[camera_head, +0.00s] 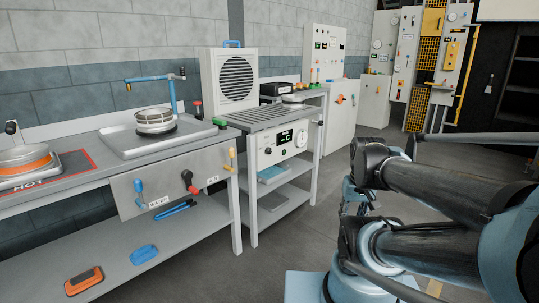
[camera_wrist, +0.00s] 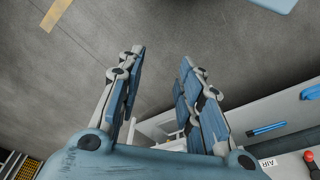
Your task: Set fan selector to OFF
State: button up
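No label in view clearly reads as a fan selector. A white fan unit (camera_head: 236,80) with a round dark grille stands behind the bench. A front panel (camera_head: 284,146) below it carries a small lit display and a round pale knob (camera_head: 301,138); its markings are too small to read. A white cabinet farther right has an orange handle (camera_head: 341,99). I cannot tell which control is the selector. My gripper (camera_wrist: 162,64) is open and empty above bare floor in the wrist view, with its two fingers well apart. In the head view my arm largely hides it.
The bench front panel (camera_head: 165,182) bears blue, red-and-black and yellow handles, with WATER and AIR labels. A hot plate (camera_head: 45,172) is at the left. A blue faucet (camera_head: 170,90) rises behind the sink. Open grey floor (camera_head: 300,225) lies between the benches and my arm.

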jog(key=shift+d, duration=0.25)
jog(key=shift+o, duration=1.4)
jog(key=shift+w, duration=0.1)
jog(key=shift+o, duration=1.1)
jog(key=shift+s+r, duration=0.25)
jog(key=shift+s, duration=0.05)
jog(key=w+a+r+m+t+y, duration=0.1)
jog(key=w+a+r+m+y, duration=0.25)
jog(key=w, duration=0.85)
jog(key=w+a+r+m+t+y, duration=0.15)
jog(key=w+a+m, duration=0.25)
jog(key=w+a, duration=0.55)
jog(key=w+a+r+m+t+y, duration=0.1)
jog(key=w+a+r+m+y, duration=0.2)
jog(key=w, duration=1.1)
jog(key=m+t+y, duration=0.6)
jog(key=m, duration=0.7)
send_near(271, 152)
jog(key=x, duration=0.9)
jog(key=shift+a, duration=0.3)
